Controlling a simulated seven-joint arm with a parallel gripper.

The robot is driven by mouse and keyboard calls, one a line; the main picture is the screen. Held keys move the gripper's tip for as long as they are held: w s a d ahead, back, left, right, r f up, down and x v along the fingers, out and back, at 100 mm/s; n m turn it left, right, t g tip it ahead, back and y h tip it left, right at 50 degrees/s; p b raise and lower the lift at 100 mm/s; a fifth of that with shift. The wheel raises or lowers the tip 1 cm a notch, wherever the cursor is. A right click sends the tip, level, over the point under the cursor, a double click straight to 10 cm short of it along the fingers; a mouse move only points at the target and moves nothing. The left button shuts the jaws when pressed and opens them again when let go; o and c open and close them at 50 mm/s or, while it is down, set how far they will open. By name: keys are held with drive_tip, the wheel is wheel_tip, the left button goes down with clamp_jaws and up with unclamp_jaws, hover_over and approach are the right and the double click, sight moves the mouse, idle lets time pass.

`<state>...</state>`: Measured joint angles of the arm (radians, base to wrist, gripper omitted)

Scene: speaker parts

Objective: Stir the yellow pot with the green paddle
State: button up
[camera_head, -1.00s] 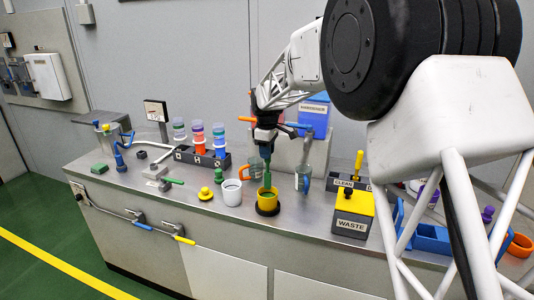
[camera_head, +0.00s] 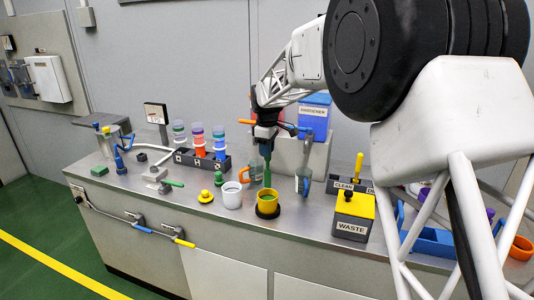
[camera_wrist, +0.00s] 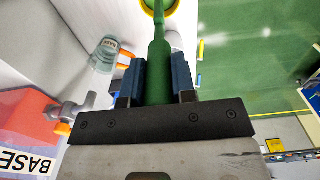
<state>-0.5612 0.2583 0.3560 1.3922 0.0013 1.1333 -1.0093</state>
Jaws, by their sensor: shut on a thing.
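The yellow pot (camera_head: 268,209) stands in a dark round base on the steel bench. My gripper (camera_head: 265,139) is above it, shut on the upper part of the green paddle (camera_head: 267,174). The paddle hangs roughly upright, with its lower end inside the pot. The wrist view shows the paddle (camera_wrist: 158,68) between the two blue-grey fingers of my gripper (camera_wrist: 157,82). The yellow pot's rim (camera_wrist: 148,8) is at the top edge there. The paddle's tip and the pot's floor are hidden.
A white cup (camera_head: 232,198) stands close left of the pot, and an orange-handled mug (camera_head: 246,174) behind it. A clear cup with a blue handle (camera_head: 303,182) is at right. The waste box (camera_head: 352,228) stands further right. The front edge has some bare steel.

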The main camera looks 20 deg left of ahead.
drive_tip(key=shift+r, duration=1.35)
